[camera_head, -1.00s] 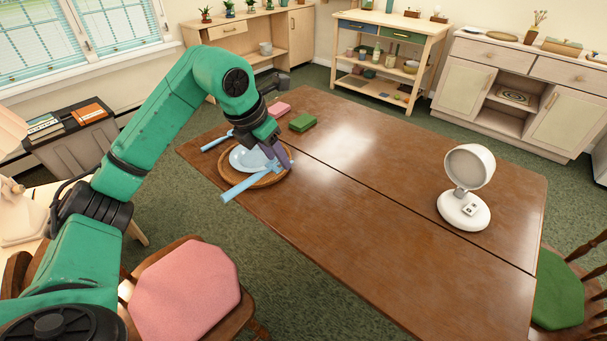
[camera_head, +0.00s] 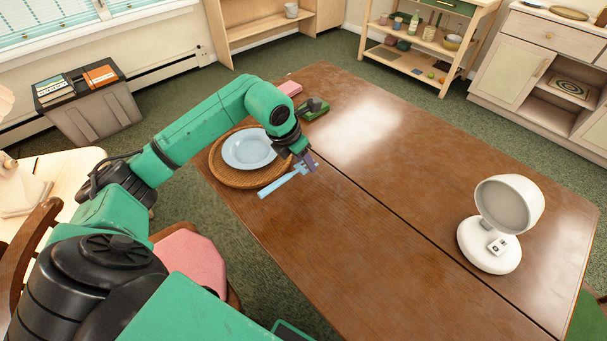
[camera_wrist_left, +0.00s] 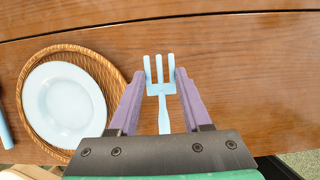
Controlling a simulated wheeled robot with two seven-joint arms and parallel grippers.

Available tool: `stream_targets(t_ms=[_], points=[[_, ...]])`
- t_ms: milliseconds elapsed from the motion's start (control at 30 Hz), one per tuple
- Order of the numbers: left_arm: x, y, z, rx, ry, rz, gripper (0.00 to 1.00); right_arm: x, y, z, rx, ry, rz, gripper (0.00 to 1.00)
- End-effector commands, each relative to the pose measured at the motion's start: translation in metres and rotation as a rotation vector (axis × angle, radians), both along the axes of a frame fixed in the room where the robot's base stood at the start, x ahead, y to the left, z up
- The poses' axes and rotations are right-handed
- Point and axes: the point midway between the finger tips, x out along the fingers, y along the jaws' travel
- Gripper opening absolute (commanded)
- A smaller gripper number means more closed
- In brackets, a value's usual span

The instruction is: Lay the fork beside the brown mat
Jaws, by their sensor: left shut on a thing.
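The light blue fork (camera_head: 284,184) is held by my left gripper (camera_head: 308,161), whose purple fingers close near its tines. In the left wrist view the fork (camera_wrist_left: 163,106) lies between the fingers (camera_wrist_left: 160,75), over bare table beside the mat. I cannot tell whether it touches the wood. The round brown woven mat (camera_head: 228,175) lies on the table to the fork's left; it also shows in the wrist view (camera_wrist_left: 111,78). A light blue plate (camera_head: 248,149) rests on the mat. My right gripper is out of view.
The brown table (camera_head: 400,160) is clear to the right of the fork up to a white round-headed lamp (camera_head: 490,244). A blue utensil (camera_wrist_left: 4,131) shows left of the mat.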

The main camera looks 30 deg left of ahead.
Motion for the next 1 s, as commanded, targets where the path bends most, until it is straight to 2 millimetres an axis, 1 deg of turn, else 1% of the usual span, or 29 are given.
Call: stream_targets(t_ms=[33,167,300,400,567,600,667,700,1000], points=[[-0.001,0.000,-0.010,-0.001,0.003,-0.001,0.00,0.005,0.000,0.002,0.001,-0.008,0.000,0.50],[-0.001,0.000,-0.029,-0.001,0.001,0.000,0.00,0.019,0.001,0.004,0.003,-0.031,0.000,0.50],[0.000,0.000,-0.056,-0.001,0.001,0.001,0.00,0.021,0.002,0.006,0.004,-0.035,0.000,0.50],[0.000,0.000,-0.063,0.000,-0.002,-0.001,0.00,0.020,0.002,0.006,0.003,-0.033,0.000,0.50],[0.000,0.000,-0.063,0.001,-0.002,-0.001,0.00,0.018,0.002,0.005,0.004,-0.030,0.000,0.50],[0.000,0.000,-0.063,0.001,-0.002,-0.001,0.52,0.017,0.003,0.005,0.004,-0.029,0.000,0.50],[0.000,0.000,-0.063,0.001,-0.002,-0.001,0.75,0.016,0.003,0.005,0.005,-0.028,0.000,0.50],[0.000,0.000,-0.063,0.001,-0.002,-0.001,0.79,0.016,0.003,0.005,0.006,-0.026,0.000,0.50],[0.000,0.000,-0.060,0.001,-0.002,-0.001,0.79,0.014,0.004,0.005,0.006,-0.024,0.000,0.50]])
